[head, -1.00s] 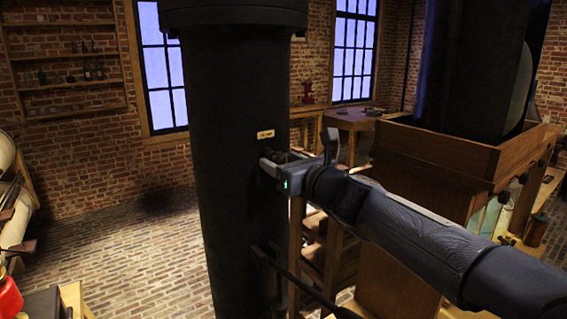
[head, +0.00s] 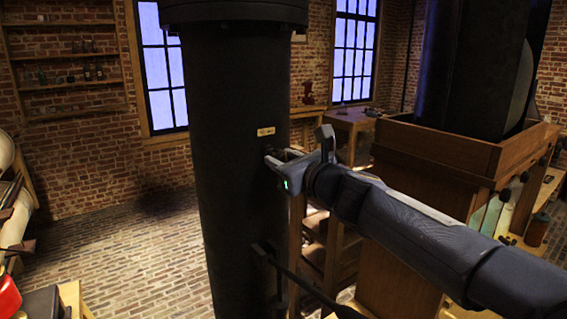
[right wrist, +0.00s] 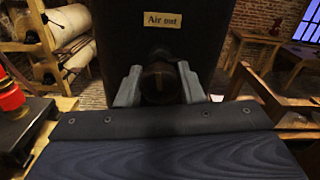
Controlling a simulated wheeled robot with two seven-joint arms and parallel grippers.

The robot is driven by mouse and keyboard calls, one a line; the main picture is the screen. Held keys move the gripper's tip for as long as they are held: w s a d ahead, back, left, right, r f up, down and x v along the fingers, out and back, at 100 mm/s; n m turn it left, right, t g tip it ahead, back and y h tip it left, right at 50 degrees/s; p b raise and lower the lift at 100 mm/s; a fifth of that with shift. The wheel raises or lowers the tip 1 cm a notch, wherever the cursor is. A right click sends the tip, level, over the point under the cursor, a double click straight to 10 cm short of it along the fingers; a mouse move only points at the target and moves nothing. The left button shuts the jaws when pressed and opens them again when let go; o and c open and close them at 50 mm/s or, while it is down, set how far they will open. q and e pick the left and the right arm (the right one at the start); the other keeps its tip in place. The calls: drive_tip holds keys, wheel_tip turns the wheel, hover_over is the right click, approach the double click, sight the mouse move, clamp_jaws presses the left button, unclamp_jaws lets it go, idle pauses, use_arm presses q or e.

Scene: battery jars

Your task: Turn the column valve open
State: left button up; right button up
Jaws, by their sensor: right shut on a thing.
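The dark column (head: 232,100) stands upright in the middle of the head view, with a small brass label (head: 265,132) on it. In the right wrist view the label reads "Air out" (right wrist: 162,19). Just below the label is the round brown valve knob (right wrist: 158,84), between the two grey fingers of my right gripper (right wrist: 157,86). The gripper is shut on the knob, one finger on each side. In the head view my right gripper (head: 272,160) reaches the column from the right and hides the knob. My left gripper is not in view.
A wooden cabinet (head: 435,145) with a dark vessel stands at the right, close to my right arm. A dark lever-like bar (head: 290,278) sticks out low on the column. Brick floor (head: 120,250) is clear at the left.

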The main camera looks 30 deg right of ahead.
drive_tip(key=n+b, duration=0.1)
drive_tip(key=n, duration=0.2)
drive_tip(key=shift+f+n, duration=0.1)
drive_tip(key=shift+n, duration=0.3)
drive_tip(key=n+b, duration=0.2)
drive_tip(key=n, duration=0.2)
drive_tip(key=shift+n, duration=0.3)
drive_tip(key=n+b, duration=0.1)
drive_tip(key=n, duration=0.3)
drive_tip(key=shift+n+b, duration=0.65)
drive_tip(key=shift+n, duration=1.25)
drive_tip(key=o, duration=1)
drive_tip(key=shift+s, duration=0.1)
